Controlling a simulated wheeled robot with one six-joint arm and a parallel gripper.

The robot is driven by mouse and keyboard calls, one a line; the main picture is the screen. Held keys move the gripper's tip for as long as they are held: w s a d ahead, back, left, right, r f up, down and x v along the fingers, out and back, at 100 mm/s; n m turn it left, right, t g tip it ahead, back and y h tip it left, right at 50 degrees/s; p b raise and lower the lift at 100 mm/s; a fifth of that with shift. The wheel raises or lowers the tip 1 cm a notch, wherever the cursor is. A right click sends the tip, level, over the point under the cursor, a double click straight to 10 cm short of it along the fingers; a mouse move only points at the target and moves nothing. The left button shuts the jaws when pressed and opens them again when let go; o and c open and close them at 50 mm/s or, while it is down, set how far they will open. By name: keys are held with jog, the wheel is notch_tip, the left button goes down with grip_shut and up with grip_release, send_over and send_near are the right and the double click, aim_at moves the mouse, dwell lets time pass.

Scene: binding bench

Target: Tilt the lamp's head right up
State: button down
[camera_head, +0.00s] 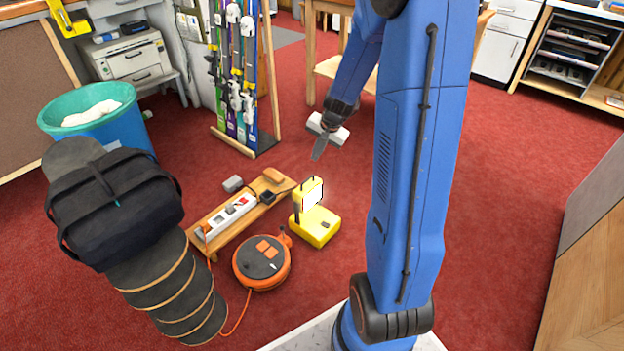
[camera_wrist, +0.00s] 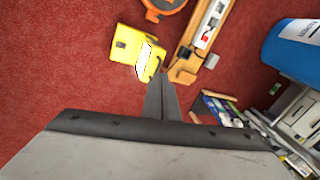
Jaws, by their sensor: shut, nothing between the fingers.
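The lamp is a yellow work light on the red carpet. Its base (camera_head: 318,228) lies flat and its head (camera_head: 312,193) stands up from the base's back edge, with a bright white panel facing right. In the wrist view the lamp's yellow base (camera_wrist: 122,45) and its head with the white panel (camera_wrist: 143,57) show above the fingertips. My gripper (camera_head: 318,155) is shut and empty, in the air above and beyond the lamp, apart from it. In the wrist view my gripper's closed fingers (camera_wrist: 161,84) point at the floor just beside the head.
A wooden board with a power strip (camera_head: 230,214) lies left of the lamp. An orange cable reel (camera_head: 262,262) is in front of it. A ski rack (camera_head: 238,80) and a blue bin (camera_head: 95,115) stand behind. A black bag (camera_head: 115,205) is at left.

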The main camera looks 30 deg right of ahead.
jog(key=w+d+f+m, duration=0.1)
jog(key=d+f+m, duration=0.1)
jog(key=d+f, duration=0.3)
notch_tip(320, 180, down, 4)
jog(key=shift+w+d+f+m, duration=0.25)
jog(key=shift+w+m, duration=0.1)
jog(key=shift+m, duration=0.05)
send_over(312, 188)
jog(key=shift+f, duration=5.15)
jog(key=shift+s+d, duration=0.1)
jog(key=shift+d, duration=0.05)
jog(key=shift+w, duration=0.2)
jog(key=shift+w+a+r, duration=0.1)
jog(key=shift+w+a, duration=0.15)
jog(key=shift+w, duration=0.2)
jog(key=w+a+f, duration=0.2)
jog(key=w, duration=0.3)
jog(key=w+a+f, duration=0.1)
jog(key=w+f, duration=0.1)
jog(key=w, duration=0.3)
jog(key=shift+w+a+f, duration=0.15)
jog(key=shift+w+a, duration=0.15)
jog(key=shift+a, duration=0.1)
